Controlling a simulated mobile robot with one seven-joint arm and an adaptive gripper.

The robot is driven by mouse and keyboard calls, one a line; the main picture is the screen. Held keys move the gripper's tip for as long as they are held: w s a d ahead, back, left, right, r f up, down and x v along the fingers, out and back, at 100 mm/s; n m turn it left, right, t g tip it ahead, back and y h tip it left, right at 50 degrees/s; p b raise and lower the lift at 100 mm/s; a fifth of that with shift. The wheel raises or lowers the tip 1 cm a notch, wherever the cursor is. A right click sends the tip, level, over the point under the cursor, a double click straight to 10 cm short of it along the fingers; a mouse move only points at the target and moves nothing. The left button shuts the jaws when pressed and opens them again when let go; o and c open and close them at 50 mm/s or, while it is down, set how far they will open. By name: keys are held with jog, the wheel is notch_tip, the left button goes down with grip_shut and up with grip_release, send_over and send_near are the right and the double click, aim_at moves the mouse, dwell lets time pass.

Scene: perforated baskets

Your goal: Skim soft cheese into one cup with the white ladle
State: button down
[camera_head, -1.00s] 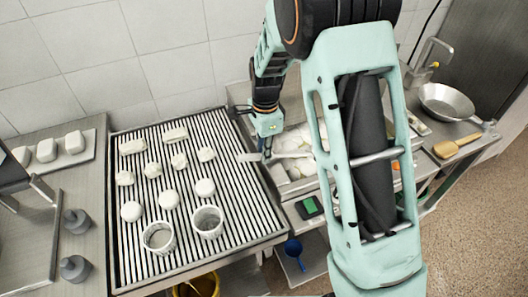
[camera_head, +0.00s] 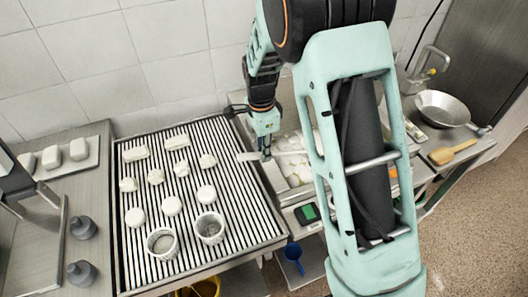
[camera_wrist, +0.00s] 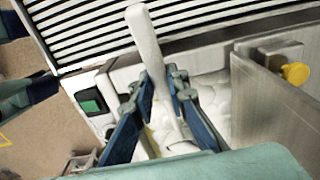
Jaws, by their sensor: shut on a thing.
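My gripper (camera_head: 265,155) is over the left edge of a metal basin of white soft cheese (camera_head: 294,142). In the wrist view my gripper (camera_wrist: 163,76) has its blue fingers shut on the handle of the white ladle (camera_wrist: 146,40). The handle end reaches out over the slatted rack and shows as a pale bar (camera_head: 248,157) in the head view. The ladle's lower part points into the basin (camera_wrist: 210,110); its bowl cannot be made out. Two open cups stand at the rack's front, one on the left (camera_head: 161,243) and one on the right (camera_head: 210,228).
Several white cheese pieces (camera_head: 171,206) sit on the slatted rack (camera_head: 240,215) behind the cups. A device with a green screen (camera_head: 307,213) is below the basin. A yellow knob (camera_wrist: 295,73) is by a metal wall. A pan (camera_head: 443,108) stands far right.

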jog(key=shift+h, duration=0.4)
jog(key=shift+r+p, duration=1.5)
jog(key=shift+r, duration=1.7)
jog(key=shift+t+h, duration=0.3)
jog(key=shift+h, duration=0.1)
jog(key=shift+r, duration=2.35)
